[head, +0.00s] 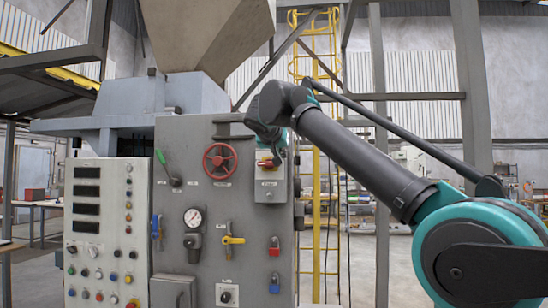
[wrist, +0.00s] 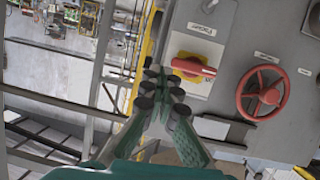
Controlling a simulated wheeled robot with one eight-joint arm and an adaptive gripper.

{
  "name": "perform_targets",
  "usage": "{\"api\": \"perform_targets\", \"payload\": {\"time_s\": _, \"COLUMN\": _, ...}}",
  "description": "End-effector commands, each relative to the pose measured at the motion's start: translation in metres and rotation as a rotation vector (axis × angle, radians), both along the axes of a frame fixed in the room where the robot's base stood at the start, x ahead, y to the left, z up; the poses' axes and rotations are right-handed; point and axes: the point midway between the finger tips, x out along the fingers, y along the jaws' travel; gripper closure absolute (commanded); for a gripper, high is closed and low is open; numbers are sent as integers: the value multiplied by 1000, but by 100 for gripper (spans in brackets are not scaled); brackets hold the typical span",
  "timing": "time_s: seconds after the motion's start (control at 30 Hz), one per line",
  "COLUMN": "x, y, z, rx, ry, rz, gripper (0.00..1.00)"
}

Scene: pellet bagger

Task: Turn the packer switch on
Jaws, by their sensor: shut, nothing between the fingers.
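The packer switch is a red rotary handle on a yellow base (wrist: 193,67), mounted on a light grey box. In the wrist view the handle lies nearly crosswise, slightly tilted. In the head view the switch (head: 266,164) is partly hidden behind my gripper. My gripper (wrist: 162,77) is shut and empty, its dark fingertips just left of the red handle in the wrist view. I cannot tell whether a fingertip touches the handle. In the head view my gripper (head: 275,150) is in front of the upper part of the box.
A red handwheel (wrist: 262,94) is right of the switch in the wrist view; it also shows in the head view (head: 219,161). A yellow ladder (head: 316,200) stands behind.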

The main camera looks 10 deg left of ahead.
Motion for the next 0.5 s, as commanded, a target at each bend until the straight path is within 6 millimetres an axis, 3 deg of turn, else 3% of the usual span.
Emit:
{"api": "perform_targets", "payload": {"time_s": 0.03, "x": -7, "y": 12, "z": 20, "rx": 10, "ry": -27, "rz": 21, "gripper": 100}}
{"api": "perform_targets", "payload": {"time_s": 0.1, "x": -15, "y": 22, "z": 42, "rx": 24, "ry": -59, "rz": 42, "gripper": 100}}
{"api": "perform_targets", "payload": {"time_s": 0.2, "x": -22, "y": 31, "z": 60, "rx": 38, "ry": -88, "rz": 62, "gripper": 100}}
{"api": "perform_targets", "payload": {"time_s": 0.37, "x": -20, "y": 33, "z": 67, "rx": 45, "ry": -101, "rz": 68, "gripper": 100}}
{"api": "perform_targets", "payload": {"time_s": 0.5, "x": -2, "y": 32, "z": 62, "rx": 46, "ry": -100, "rz": 66, "gripper": 100}}
